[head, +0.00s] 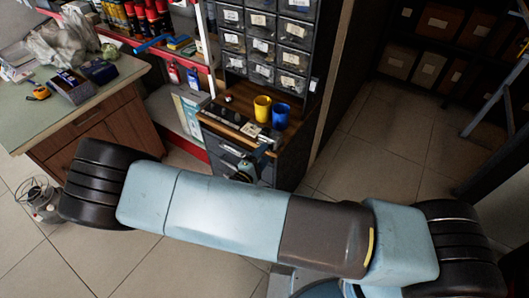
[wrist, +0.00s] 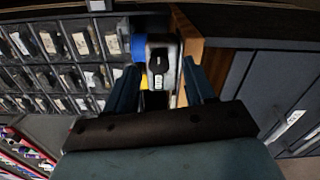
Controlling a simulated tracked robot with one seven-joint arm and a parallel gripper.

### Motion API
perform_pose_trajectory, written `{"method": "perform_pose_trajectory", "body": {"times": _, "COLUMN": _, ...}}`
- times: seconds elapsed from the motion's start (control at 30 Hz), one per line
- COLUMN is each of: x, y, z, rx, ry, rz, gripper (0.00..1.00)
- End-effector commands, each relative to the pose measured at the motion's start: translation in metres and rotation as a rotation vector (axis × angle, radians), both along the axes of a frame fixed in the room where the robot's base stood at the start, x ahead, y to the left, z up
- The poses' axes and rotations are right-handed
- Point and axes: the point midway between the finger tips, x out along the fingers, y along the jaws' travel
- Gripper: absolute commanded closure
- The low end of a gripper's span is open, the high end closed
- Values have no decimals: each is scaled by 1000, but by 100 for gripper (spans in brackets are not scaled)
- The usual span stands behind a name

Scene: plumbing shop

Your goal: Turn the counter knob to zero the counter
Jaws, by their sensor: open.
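The counter (wrist: 159,60) is a small dark and grey box with a pale number window. In the wrist view it lies between the two fingers of my gripper (wrist: 160,72), which are apart with visible gaps to either side of it. I cannot make out its knob. In the head view my gripper (head: 261,154) is at the front edge of the wooden-topped cabinet, small and partly hidden by my arm. The counter is hard to pick out there.
A yellow cup (head: 262,108) and a blue cup (head: 280,116) stand on the cabinet top (head: 238,104) close to the gripper. Labelled drawers (head: 262,46) rise behind. A green-topped bench (head: 95,105) stands at left. Tiled floor (head: 375,150) is open at right.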

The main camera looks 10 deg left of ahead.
Motion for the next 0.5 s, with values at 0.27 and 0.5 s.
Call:
{"method": "perform_pose_trajectory", "body": {"times": 0.27, "x": -51, "y": 23, "z": 0, "rx": 2, "ry": 1, "rz": 3, "gripper": 46}}
{"method": "perform_pose_trajectory", "body": {"times": 0.5, "x": -88, "y": 38, "z": -1, "rx": 0, "ry": 1, "rz": 1, "gripper": 46}}
